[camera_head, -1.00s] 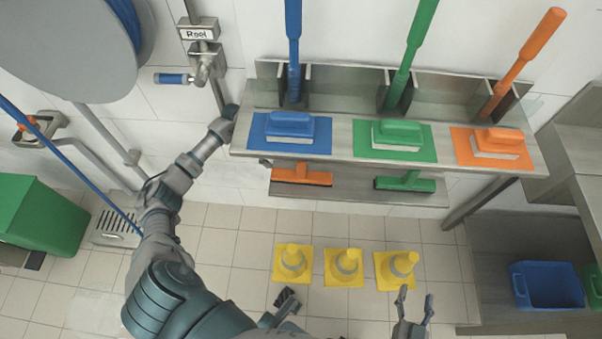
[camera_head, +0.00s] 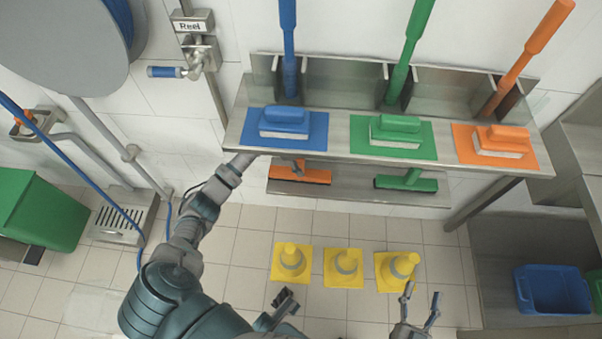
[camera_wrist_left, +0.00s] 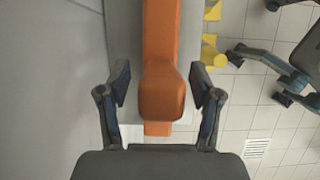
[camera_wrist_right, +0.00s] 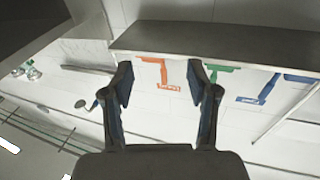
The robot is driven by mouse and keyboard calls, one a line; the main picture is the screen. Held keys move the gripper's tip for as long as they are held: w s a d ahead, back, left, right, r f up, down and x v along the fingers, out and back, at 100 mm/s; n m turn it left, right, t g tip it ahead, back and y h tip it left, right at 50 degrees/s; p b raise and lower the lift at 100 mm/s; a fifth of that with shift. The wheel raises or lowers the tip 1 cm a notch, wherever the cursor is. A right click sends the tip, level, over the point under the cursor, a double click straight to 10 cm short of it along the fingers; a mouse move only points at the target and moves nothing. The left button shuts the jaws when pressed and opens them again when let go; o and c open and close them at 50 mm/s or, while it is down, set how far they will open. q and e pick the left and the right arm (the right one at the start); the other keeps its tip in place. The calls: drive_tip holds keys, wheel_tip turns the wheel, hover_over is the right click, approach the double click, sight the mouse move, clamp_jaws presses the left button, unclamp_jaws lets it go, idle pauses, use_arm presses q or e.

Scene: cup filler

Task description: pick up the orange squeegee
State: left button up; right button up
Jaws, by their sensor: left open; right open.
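The orange squeegee (camera_head: 300,175) lies on the lower shelf, partly hidden under the upper shelf in the head view. In the left wrist view, its orange handle end (camera_wrist_left: 160,92) sits between the two fingers of my left gripper (camera_wrist_left: 163,86). The left gripper is open, with a gap on each side of the handle. In the head view my left arm reaches in under the upper shelf's left end, and its gripper is hidden there. My right gripper (camera_head: 421,303) is open and empty, low at the right of the yellow cones; its fingers also show in the right wrist view (camera_wrist_right: 160,76).
A green squeegee (camera_head: 408,182) lies right of the orange one on the lower shelf (camera_head: 350,190). The upper shelf (camera_head: 340,150) overhangs it, carrying blue (camera_head: 284,122), green (camera_head: 396,130) and orange (camera_head: 502,140) brushes. Yellow cones (camera_head: 343,268) stand on the floor.

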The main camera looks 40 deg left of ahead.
use_arm(q)
drive_tip(key=shift+d+r, duration=0.1)
drive_tip(key=shift+r, duration=0.05)
drive_tip(key=shift+c, duration=0.7)
drive_tip(key=c, duration=0.4)
drive_tip(key=shift+a, duration=0.2)
clamp_jaws()
drive_tip(key=shift+a, duration=0.1)
